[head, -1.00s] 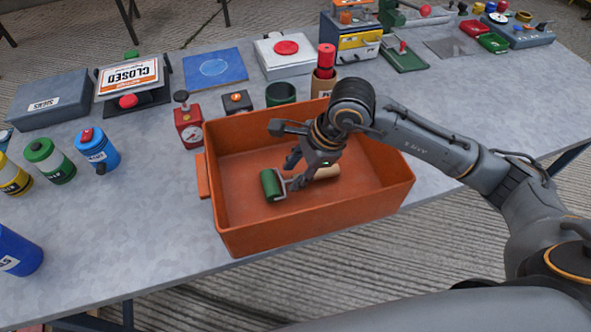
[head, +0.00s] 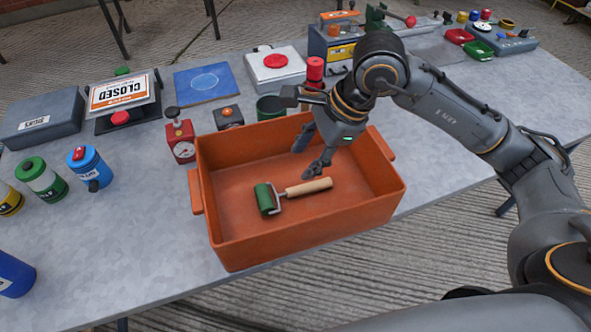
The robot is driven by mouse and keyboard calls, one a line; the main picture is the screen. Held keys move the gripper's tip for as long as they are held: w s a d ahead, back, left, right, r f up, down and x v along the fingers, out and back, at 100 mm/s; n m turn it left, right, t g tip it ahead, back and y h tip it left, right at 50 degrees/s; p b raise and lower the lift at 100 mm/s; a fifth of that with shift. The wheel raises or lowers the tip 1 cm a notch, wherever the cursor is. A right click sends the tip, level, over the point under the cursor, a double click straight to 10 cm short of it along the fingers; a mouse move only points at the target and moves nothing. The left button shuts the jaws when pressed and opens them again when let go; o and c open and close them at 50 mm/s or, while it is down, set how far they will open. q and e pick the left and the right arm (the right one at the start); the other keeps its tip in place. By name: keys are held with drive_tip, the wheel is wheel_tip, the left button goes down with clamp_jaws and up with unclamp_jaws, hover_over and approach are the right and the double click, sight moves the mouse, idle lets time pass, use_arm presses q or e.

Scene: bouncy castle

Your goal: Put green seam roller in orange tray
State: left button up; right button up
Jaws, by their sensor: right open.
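The green seam roller (head: 266,198) lies on the floor of the orange tray (head: 300,234), its wooden handle (head: 308,187) pointing right. The tray stands at the front edge of the grey table. My right gripper (head: 308,160) is open and empty above the tray's inside, up and behind the roller's handle, apart from it. My left gripper is not in view.
Blue and green bottles (head: 88,168) stand to the left.

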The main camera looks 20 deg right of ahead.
drive_tip(key=shift+v, duration=1.2)
